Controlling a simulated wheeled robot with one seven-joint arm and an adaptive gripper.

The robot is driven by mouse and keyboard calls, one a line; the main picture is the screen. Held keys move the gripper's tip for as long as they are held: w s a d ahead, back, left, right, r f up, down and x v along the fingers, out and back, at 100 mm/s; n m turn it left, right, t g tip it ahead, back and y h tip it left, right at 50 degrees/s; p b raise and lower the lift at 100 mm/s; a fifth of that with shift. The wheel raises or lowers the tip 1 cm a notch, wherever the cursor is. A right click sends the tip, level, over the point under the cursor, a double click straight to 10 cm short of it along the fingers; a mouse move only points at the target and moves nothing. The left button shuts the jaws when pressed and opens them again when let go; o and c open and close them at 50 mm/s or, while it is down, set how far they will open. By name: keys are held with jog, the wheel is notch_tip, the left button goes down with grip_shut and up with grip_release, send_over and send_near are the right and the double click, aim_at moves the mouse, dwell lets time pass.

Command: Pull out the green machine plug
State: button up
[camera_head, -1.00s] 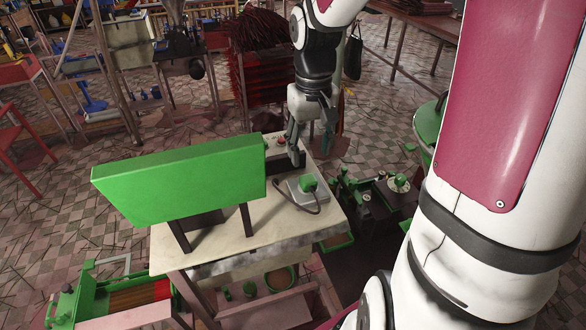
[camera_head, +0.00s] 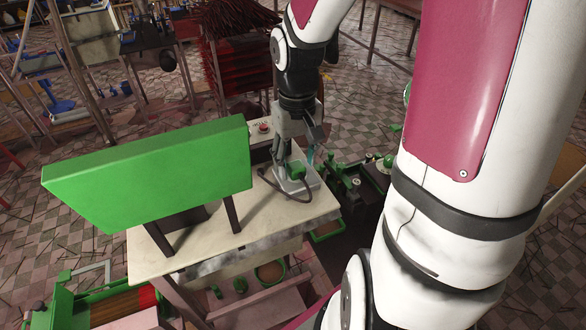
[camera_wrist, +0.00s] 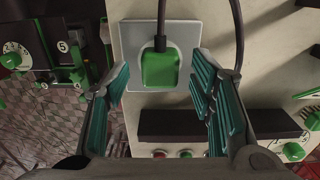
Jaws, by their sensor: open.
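The green plug (camera_wrist: 160,70) sits in a grey-white socket plate (camera_wrist: 180,32) on the table top, with a dark cord running from it. In the head view the plug (camera_head: 297,170) shows just below my gripper, on the socket box (camera_head: 285,186). My gripper (camera_head: 298,160) points down over the socket. In the wrist view my gripper (camera_wrist: 160,92) is open, with one teal-padded finger on each side of the plug. The plug lies between the fingers, and a gap shows on both sides. Whether the fingertips reach down to its height is hard to tell.
A large green panel (camera_head: 150,175) on dark legs stands on the pale table (camera_head: 255,232) left of the socket. A red button (camera_head: 263,127) is on a box behind it. Green and black machinery (camera_head: 365,180) is at the right. The cord (camera_head: 262,180) loops beside the socket.

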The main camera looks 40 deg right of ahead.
aim_at(296, 165)
jog(key=shift+f, duration=0.75)
dwell(1.2)
grip_shut()
jog(key=shift+r+p, duration=1.8)
jog(key=shift+r, duration=1.25)
